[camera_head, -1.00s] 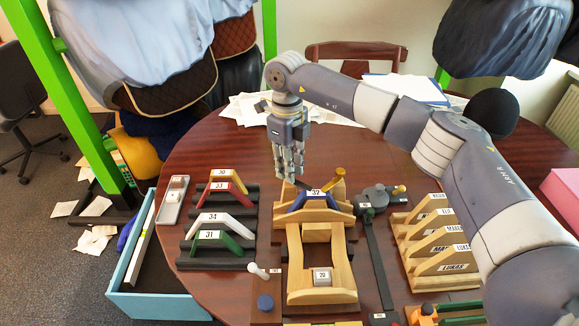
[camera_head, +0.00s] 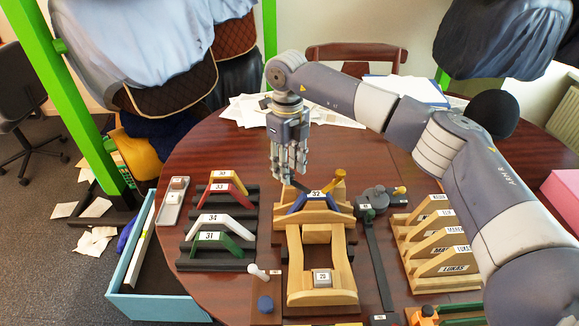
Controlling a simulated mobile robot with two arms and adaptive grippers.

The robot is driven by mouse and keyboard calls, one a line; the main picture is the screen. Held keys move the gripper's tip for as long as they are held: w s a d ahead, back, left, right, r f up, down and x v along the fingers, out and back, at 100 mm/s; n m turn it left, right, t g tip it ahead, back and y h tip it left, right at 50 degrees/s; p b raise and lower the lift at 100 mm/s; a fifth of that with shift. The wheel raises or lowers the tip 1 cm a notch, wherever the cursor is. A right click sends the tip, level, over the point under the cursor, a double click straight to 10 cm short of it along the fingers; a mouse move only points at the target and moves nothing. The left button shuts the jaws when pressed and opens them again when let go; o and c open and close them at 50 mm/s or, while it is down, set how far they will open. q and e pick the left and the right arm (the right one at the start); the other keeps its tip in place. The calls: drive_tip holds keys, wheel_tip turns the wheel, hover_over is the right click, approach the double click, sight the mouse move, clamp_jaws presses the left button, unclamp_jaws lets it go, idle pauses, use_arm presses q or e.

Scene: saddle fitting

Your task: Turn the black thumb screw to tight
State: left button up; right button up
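A wooden saddle tree (camera_head: 343,270) stands mid-table with a blue arch labelled 32 (camera_head: 316,197) across its far end. A yellow-headed screw (camera_head: 340,174) rises at the arch's right side. My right gripper (camera_head: 287,179) points down at the arch's left side, with its fingertips at or just above that end. I cannot make out a black thumb screw; the fingers cover the place at the arch's left end. Whether the fingers are closed on something is too small to tell. My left gripper is not in view.
Coloured arches, including a green one (camera_head: 220,243), stand in black racks at the left. A wooden rack (camera_head: 441,277) with name labels stands at the right. A dark grey tool (camera_head: 375,200) lies beside the saddle tree. A blue knob (camera_head: 265,304) is near the front.

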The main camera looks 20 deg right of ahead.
idle(0.3)
wheel_tip(320, 180, up, 12)
drive_tip(key=shift+w, duration=0.25)
drive_tip(key=shift+f, duration=0.1)
